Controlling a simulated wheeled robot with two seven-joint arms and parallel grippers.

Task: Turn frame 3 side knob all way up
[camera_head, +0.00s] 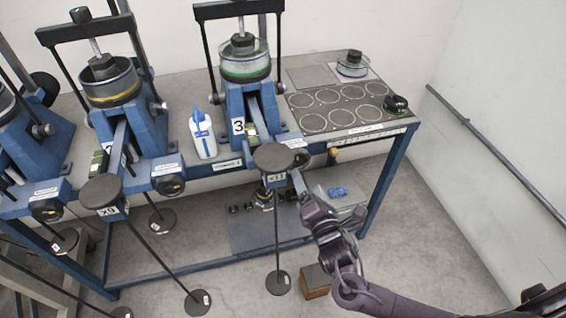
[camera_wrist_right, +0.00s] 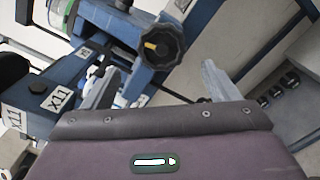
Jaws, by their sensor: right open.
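Frame 3 (camera_head: 235,103) is a blue lever frame with a "3" label, standing on the bench. Its side knob (camera_wrist_right: 160,46) is black and lobed with a yellow mark, and shows clearly in the right wrist view. My right gripper (camera_head: 298,178) is open and empty, just in front of and below the knob. In the wrist view its fingers (camera_wrist_right: 160,85) stand wide apart on either side, with the knob beyond their tips. My left gripper is not in view.
A dark disc (camera_head: 274,157) on the lever end, tagged X11, is close left of my right gripper. Frame 2 (camera_head: 130,118) and its knob (camera_head: 170,184) stand further left. A white bottle (camera_head: 202,138) is on the bench. A brown block (camera_head: 315,281) lies on the floor.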

